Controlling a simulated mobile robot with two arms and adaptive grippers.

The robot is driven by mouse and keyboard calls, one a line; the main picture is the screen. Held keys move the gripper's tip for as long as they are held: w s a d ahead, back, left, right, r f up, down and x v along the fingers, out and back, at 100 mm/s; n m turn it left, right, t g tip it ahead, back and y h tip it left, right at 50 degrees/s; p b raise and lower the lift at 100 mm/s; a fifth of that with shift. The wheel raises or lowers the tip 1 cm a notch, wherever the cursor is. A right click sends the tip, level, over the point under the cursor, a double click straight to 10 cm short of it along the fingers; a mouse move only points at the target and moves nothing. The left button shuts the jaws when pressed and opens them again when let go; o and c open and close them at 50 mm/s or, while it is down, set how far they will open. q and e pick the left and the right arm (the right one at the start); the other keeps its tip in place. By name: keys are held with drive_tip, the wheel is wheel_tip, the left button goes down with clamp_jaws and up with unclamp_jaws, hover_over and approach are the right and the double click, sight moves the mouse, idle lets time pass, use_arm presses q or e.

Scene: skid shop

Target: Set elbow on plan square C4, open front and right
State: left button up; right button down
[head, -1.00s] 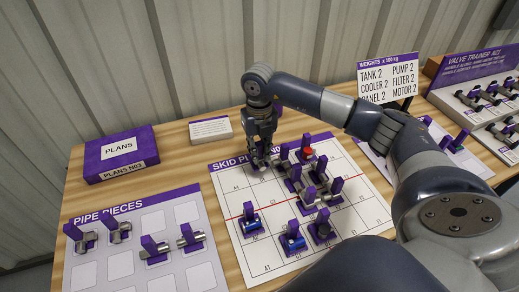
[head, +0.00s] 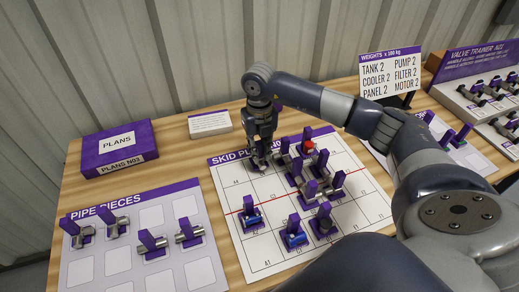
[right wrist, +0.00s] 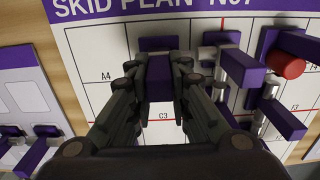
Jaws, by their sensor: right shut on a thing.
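My right gripper (head: 262,156) is low over the back row of the white skid plan board (head: 350,215). It is shut on the purple grip block of a pipe piece, the elbow (right wrist: 158,76). The fingers stand on both sides of the block in the right wrist view (right wrist: 160,82). The elbow's metal part and openings are mostly hidden by the fingers. Printed A4 shows to its left and C3 below it. I cannot tell whether it touches the board. My left gripper is not in view.
Just right of the gripper stand several purple-tagged fittings, including a red-topped one (head: 308,147). Blue pieces (head: 251,216) stand nearer the front. The pipe pieces board (head: 118,262) holds several fittings at left. A purple plans box (head: 119,150) and weights sign (head: 390,72) stand behind.

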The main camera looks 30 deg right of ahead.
drive_tip(key=shift+f+b, duration=0.55)
drive_tip(key=shift+f, duration=0.2)
drive_tip(key=c, duration=1.4)
unclamp_jaws()
drive_tip(key=shift+r, duration=0.2)
drive_tip(key=shift+r+p, duration=0.45)
drive_tip(key=shift+r+p, duration=2.35)
drive_tip(key=shift+r, duration=1.2)
drive_tip(key=shift+f, duration=0.15)
